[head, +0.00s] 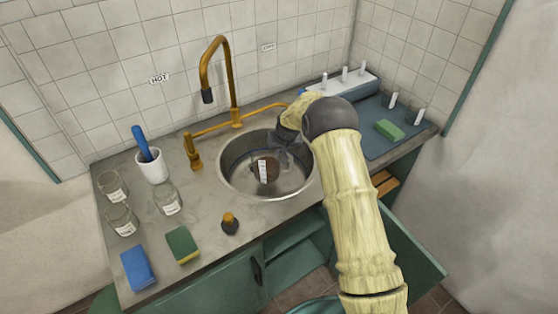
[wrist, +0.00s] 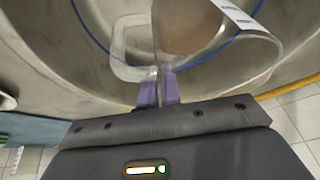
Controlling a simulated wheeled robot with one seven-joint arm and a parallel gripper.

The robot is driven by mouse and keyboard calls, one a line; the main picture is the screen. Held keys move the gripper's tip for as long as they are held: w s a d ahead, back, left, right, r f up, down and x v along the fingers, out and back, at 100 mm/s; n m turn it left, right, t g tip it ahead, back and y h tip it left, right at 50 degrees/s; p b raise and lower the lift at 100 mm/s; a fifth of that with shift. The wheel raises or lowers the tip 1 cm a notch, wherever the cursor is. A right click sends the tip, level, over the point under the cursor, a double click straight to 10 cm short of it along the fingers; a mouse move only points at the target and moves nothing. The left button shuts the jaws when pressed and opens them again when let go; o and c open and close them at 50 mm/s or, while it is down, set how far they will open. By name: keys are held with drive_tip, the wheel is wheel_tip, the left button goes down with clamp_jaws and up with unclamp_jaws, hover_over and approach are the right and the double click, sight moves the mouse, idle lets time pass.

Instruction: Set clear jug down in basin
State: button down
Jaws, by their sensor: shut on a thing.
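The clear jug (wrist: 262,50) has a thin blue rim, a looped clear handle (wrist: 118,45) and a pale marked strip. My gripper (wrist: 159,84) is shut on the jug, its purple fingertips close together at the handle. In the head view, the jug (head: 263,172) shows faintly inside the round steel basin (head: 228,180), with its white strip visible. A brown round patch shows in or through it; I cannot tell which. My gripper (head: 283,152) reaches into the basin from the right. Whether the jug's base touches the basin floor is hidden.
A brass tap (head: 231,85) arches behind the basin. Glass jars (head: 168,198), a white cup with a blue brush (head: 152,166), sponges (head: 183,245) and a small dark bottle (head: 229,224) stand left and in front. A blue mat with pegs (head: 375,145) lies right.

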drive_tip(key=shift+f, duration=0.4)
wheel_tip(320, 180, down, 4)
drive_tip(key=shift+w+r+p, duration=0.1)
drive_tip(key=shift+r+p, duration=0.1)
drive_tip(key=shift+p, duration=0.2)
drive_tip(key=c, duration=1.6)
unclamp_jaws()
drive_tip(key=b+v, duration=0.2)
drive_tip(key=v, duration=1)
drive_tip(key=shift+s, duration=0.2)
drive_tip(key=shift+f, duration=0.1)
drive_tip(key=shift+d, duration=0.1)
